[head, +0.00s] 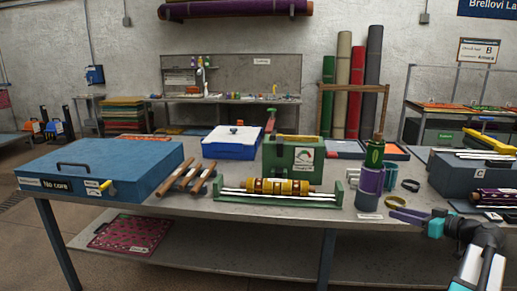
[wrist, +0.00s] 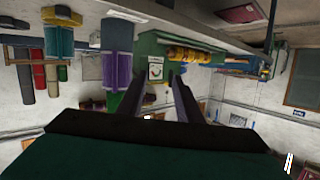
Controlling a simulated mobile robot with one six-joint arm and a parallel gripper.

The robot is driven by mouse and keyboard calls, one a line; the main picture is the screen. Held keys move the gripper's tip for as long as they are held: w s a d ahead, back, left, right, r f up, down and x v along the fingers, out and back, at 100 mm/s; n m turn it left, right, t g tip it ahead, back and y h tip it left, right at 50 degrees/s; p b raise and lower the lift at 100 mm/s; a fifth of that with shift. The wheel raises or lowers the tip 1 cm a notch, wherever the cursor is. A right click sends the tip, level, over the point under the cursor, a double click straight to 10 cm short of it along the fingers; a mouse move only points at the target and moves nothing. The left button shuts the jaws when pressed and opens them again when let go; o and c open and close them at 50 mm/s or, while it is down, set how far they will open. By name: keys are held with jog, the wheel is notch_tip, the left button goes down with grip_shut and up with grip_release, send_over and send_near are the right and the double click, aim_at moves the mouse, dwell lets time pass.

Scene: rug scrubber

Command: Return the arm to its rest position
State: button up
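My gripper (head: 394,208) is at the lower right of the head view, at the workbench's front edge, with my arm coming in from the right-hand corner. In the wrist view, which is upside down, its two dark fingers (wrist: 158,80) stand apart with nothing between them. The gripper is open and empty. It is just right of the purple cup (head: 369,190), with a small gap in the head view. I cannot tell its exact height over the bench.
The workbench (head: 290,208) holds a blue case (head: 110,165), wooden rods (head: 187,178), a yellow roller on a green stand (head: 280,187), a green box (head: 292,158) and a grey crate (head: 455,180). Black rings (head: 410,185) lie behind my gripper. The bench's front strip is mostly clear.

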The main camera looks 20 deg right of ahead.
jog(key=w+a+f+n+g+y, duration=0.1)
jog(key=w+a+f, duration=0.2)
jog(key=a+f, duration=0.35)
jog(key=w+a+f+g+y, duration=0.1)
jog(key=w+a+f+y, duration=0.15)
jog(key=a+f, duration=0.35)
jog(key=w+a+f+n+g+y, duration=0.15)
jog(key=w+a+f, duration=0.25)
jog(key=a, duration=0.4)
jog(key=s+a+f+g, duration=0.2)
jog(key=a+f+g, duration=0.1)
jog(key=a+f, duration=0.75)
jog(key=s+a+f+g, duration=0.2)
jog(key=a+f+g, duration=0.1)
jog(key=a+f, duration=0.7)
jog(key=s+a+f+g+h, duration=0.2)
jog(key=s+a+f+g, duration=0.6)
jog(key=s+a+f, duration=0.85)
jog(key=s+d+f+g+h, duration=0.1)
jog(key=s+f+h, duration=0.15)
jog(key=s, duration=0.45)
jog(key=s+d+f+g+h, duration=0.1)
jog(key=s+f, duration=0.2)
jog(key=s, duration=0.4)
jog(key=s+d+f+m+h, duration=0.1)
jog(key=s+d+m+h, duration=0.1)
jog(key=d, duration=0.4)
jog(key=shift+s+d+m+h, duration=0.3)
jog(key=shift+m+h, duration=0.35)
jog(key=shift+m, duration=0.6)
